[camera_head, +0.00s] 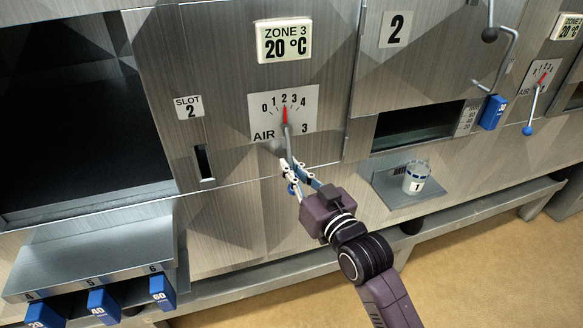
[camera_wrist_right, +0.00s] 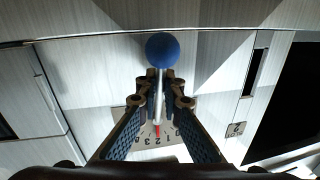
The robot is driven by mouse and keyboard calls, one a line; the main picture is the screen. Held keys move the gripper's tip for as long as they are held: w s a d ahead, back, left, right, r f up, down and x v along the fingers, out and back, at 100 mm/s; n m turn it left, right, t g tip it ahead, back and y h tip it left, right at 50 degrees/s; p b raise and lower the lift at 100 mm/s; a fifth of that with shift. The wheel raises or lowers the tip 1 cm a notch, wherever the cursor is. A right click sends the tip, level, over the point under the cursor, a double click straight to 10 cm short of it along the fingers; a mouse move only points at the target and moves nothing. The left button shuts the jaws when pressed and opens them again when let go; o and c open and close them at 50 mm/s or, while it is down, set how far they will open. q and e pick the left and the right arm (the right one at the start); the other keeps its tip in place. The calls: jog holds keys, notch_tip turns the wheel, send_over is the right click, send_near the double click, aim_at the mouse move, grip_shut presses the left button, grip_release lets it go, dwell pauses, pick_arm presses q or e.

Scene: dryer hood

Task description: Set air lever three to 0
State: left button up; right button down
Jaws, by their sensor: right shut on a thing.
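The air lever three (camera_head: 287,138) hangs down from its dial plate (camera_head: 265,122), marked AIR 3 with a scale from 0 to 4. Its red pointer (camera_head: 285,114) points up at about 2. My right gripper (camera_head: 290,172) is shut on the lever rod, near the blue knob at its lower end. In the right wrist view, the blue knob (camera_wrist_right: 162,48) sticks out beyond the fingertips (camera_wrist_right: 163,84), and the rod runs between the fingers to the dial. My left gripper is not in view.
Another air lever (camera_head: 532,110) is at the far right. A ledge (camera_head: 300,262) runs along below.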

jog(key=d+n+p, duration=0.1)
jog(key=n+p, duration=0.1)
jog(key=w+d+r+n+p, duration=0.1)
jog(key=p, duration=0.2)
jog(key=d+n+p, duration=0.2)
jog(key=p, duration=0.1)
jog(key=shift+w+r+n+g+h, duration=0.2)
jog(key=shift+r+n+g+h, duration=0.1)
jog(key=shift+w+d+r+n+h+p, duration=0.15)
jog(key=shift+d+r+n+h+p, duration=0.15)
jog(key=shift+d+n+p, duration=0.5)
jog(key=shift+a+p, duration=0.15)
jog(key=shift+p, duration=0.15)
jog(key=c, duration=2.1)
grip_release()
jog(key=shift+f, duration=0.1)
jog(key=v, duration=1.2)
